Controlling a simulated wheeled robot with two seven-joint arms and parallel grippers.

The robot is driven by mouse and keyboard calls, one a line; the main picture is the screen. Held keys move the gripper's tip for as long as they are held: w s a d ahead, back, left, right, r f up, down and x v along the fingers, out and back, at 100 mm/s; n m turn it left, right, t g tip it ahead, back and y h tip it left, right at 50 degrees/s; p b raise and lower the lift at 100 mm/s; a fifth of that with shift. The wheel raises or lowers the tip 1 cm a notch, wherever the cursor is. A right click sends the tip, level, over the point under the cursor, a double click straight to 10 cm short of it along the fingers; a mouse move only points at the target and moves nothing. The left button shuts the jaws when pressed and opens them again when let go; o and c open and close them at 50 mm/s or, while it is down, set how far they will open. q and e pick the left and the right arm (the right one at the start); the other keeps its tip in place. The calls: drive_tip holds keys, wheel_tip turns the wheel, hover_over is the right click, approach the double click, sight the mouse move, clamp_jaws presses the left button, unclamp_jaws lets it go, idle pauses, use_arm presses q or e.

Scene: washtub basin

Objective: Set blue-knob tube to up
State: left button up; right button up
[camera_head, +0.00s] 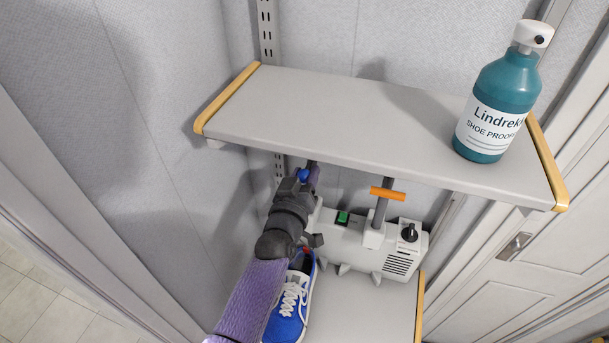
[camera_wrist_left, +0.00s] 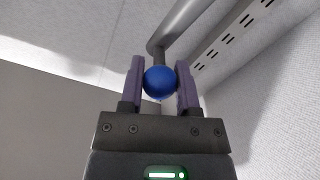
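The blue knob (camera_wrist_left: 160,82) is a round ball on a short stem from a grey tube (camera_wrist_left: 182,25) in the left wrist view. My left gripper (camera_wrist_left: 160,85) has one purple finger on each side of the knob, and both appear to touch it. In the head view the blue knob (camera_head: 304,175) shows at the tip of my left gripper (camera_head: 307,181), just below the shelf's front edge. My left arm and gripper hide most of its tube there. The tube's lower end is hidden. My right gripper is not in view.
A shelf (camera_head: 330,105) with a teal spray bottle (camera_head: 498,95) hangs above. A grey machine (camera_head: 350,240) has an orange-handled tube (camera_head: 387,194), a green switch (camera_head: 343,217) and a black dial (camera_head: 409,233). A blue shoe (camera_head: 290,305) sits below, beside my left arm.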

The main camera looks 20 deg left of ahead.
use_arm(q)
drive_tip(key=shift+o, duration=0.7)
drive_tip(key=s, duration=1)
